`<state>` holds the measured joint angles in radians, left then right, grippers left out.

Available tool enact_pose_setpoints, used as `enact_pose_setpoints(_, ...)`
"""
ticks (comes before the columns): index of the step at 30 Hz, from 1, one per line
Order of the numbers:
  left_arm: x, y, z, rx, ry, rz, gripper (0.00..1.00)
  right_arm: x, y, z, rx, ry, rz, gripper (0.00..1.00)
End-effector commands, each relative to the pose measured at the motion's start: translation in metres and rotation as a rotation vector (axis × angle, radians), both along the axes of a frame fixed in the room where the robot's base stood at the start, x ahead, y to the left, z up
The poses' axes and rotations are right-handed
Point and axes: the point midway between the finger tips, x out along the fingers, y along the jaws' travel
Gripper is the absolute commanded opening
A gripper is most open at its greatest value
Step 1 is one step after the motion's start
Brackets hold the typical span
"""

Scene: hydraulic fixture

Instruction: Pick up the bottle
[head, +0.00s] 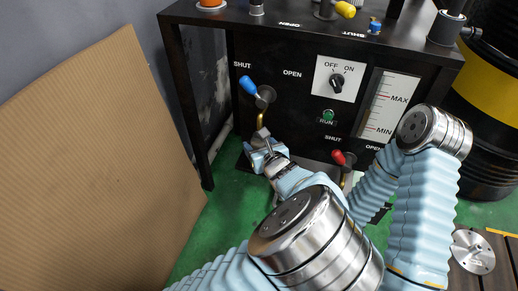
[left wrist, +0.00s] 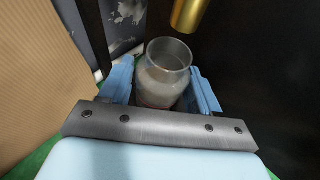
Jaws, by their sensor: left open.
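The bottle (left wrist: 165,72) is a clear, open-topped container with a greyish-white look, standing between the fingers of my left gripper (left wrist: 162,88) in the left wrist view. The two light-blue fingers lie on either side of it and are open; I cannot tell whether either touches the glass. The lower part of the bottle is hidden by the gripper body. In the head view, my left gripper (head: 263,148) is low in front of the black fixture, under the blue-handled valve (head: 254,90). The bottle is hard to make out there. My right gripper is not in view.
A brass spout (left wrist: 189,13) hangs just above and right of the bottle. The black fixture (head: 290,125) stands behind, with a red-handled valve (head: 340,158) to the right. A brown board (head: 90,170) leans on the left. A black and yellow drum (head: 490,90) stands right.

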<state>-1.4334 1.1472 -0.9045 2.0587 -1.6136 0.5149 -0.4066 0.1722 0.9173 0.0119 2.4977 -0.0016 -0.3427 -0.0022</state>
Motion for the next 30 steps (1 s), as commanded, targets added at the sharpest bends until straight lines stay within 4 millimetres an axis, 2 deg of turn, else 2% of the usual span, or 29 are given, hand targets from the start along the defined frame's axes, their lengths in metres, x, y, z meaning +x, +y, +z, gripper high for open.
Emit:
enact_pose_setpoints(5,0.0,0.0,0.0,0.0,0.0,-0.001,0.63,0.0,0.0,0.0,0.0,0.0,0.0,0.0)
enact_pose_setpoints(12,0.0,0.0,0.0,0.0,0.0,-0.001,0.26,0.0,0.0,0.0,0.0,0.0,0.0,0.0)
enact_pose_setpoints(15,0.0,0.0,0.001,0.0,0.0,-0.001,0.15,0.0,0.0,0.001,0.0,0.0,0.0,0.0)
enact_pose_setpoints(22,0.0,0.0,0.004,0.0,0.0,-0.001,0.15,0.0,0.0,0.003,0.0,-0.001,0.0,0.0)
enact_pose_setpoints(27,0.0,0.0,0.019,-0.001,0.002,-0.001,0.15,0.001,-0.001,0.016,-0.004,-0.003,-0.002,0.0)
enact_pose_setpoints(30,-0.016,-0.007,0.018,0.0,0.002,-0.005,0.15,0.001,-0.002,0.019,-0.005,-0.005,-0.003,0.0)
